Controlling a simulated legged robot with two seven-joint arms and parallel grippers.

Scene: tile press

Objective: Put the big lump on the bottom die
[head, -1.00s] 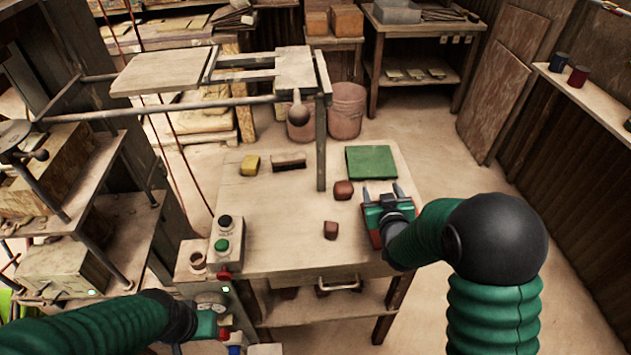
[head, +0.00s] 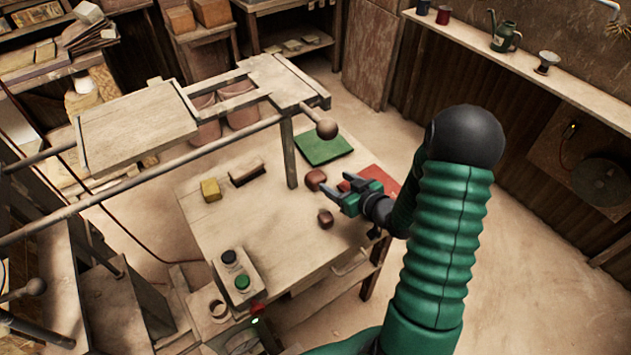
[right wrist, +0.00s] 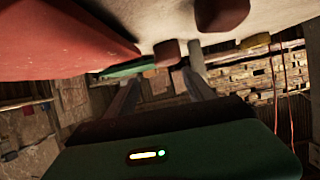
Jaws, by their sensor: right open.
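Two reddish-brown lumps sit on the wooden table. The larger-looking one (head: 315,179) is beside the green mat, and the smaller (head: 325,218) is nearer the table's front edge. My right gripper (head: 337,196) is open and empty, its fingers pointing left at the lumps, just short of them. In the right wrist view, the far lump (right wrist: 166,52) shows between the fingers (right wrist: 160,90), with the other lump (right wrist: 222,14) nearer and off to the side. I cannot make out the bottom die for certain. My left gripper is out of view.
A red mat (head: 383,180) lies under my right wrist; a green mat (head: 323,148) lies behind. A yellow block (head: 210,190) and a brush-like block (head: 246,171) are further left. A button box (head: 236,272) is at front.

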